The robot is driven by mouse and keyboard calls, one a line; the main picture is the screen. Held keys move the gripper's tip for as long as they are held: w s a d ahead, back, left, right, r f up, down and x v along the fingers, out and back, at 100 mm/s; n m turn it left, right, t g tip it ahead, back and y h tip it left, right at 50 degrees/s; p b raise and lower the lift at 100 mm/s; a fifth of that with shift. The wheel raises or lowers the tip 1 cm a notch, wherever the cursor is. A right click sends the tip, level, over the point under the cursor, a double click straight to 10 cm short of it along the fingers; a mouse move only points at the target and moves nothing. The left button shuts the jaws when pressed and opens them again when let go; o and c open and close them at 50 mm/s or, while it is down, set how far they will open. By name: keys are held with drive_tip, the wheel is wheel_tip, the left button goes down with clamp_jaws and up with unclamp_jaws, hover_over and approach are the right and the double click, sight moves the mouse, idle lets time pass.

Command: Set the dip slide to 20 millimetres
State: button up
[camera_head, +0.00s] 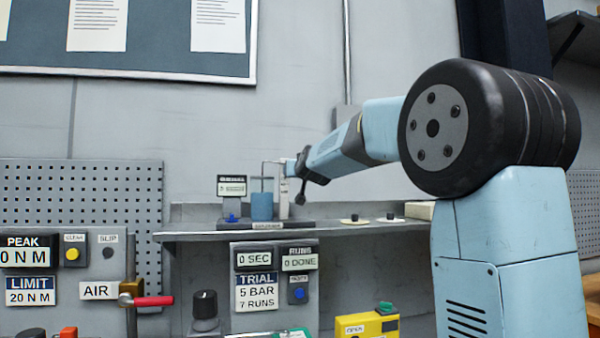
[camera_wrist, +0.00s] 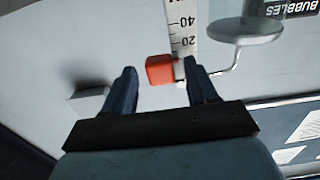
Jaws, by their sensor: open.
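In the wrist view, the dip slide is an orange-red block (camera_wrist: 160,70) on a white scale strip (camera_wrist: 179,15) marked 40 and 20. The block sits beyond the 20 mark, on the side away from 40. My gripper (camera_wrist: 159,68) is open, with one finger on each side of the block in the picture. The right finger looks close to it; contact cannot be told. A clear round vessel (camera_wrist: 246,28) and bent thin rod (camera_wrist: 233,62) are beside the scale.
A small display (camera_head: 231,186) stands left of the blue cylinder on the shelf (camera_head: 335,233). Two round discs (camera_head: 354,221) lie to the right. Below are a trial panel (camera_head: 257,291), a yellow box (camera_head: 366,326) and a red-handled valve (camera_head: 152,301).

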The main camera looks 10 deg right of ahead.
clamp_jaws()
idle(0.4)
